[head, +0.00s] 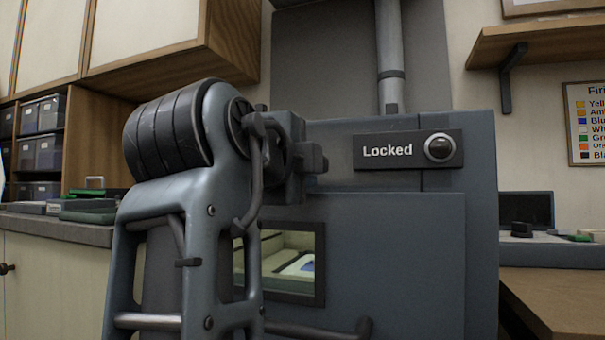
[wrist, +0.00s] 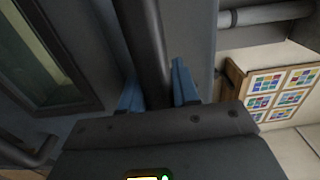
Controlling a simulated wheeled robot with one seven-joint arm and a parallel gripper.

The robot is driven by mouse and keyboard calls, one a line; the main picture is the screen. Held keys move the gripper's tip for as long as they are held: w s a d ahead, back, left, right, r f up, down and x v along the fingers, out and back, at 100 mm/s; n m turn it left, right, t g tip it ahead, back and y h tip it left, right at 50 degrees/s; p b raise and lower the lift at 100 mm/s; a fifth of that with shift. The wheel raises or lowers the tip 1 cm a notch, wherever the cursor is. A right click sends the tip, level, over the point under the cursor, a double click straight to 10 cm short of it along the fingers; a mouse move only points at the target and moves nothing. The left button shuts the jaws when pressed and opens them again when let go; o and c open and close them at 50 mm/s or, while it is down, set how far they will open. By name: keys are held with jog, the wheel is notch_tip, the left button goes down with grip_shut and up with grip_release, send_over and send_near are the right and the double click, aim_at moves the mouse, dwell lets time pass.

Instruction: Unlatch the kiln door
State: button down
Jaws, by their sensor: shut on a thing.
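The kiln door (head: 395,250) is a blue-grey panel with a small window (head: 305,262), standing closed in the head view. A dark sign (head: 375,149) above it reads "Locked" and carries a round button-like lamp (head: 439,148). In the wrist view, my gripper (wrist: 156,82) has its two blue fingers on either side of a dark round bar (wrist: 143,30), shut on it. The bar runs in front of the kiln, and its ends are out of that view. The window also shows at the left of the wrist view (wrist: 45,50). My arm hides my fingertips in the head view.
A dark horizontal bar (head: 320,330) lies low across the door. A vertical pipe (head: 389,60) rises above the kiln. Counters flank it, with trays (head: 88,210) at left and a wooden top (head: 560,290) at right. A wall shelf (head: 540,42) juts out upper right.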

jog(key=shift+f, duration=0.1)
dwell(0.3)
jog(key=c, duration=0.9)
grip_release()
jog(key=shift+p+v, duration=0.5)
jog(key=shift+v, duration=3.35)
jog(key=shift+s, duration=0.15)
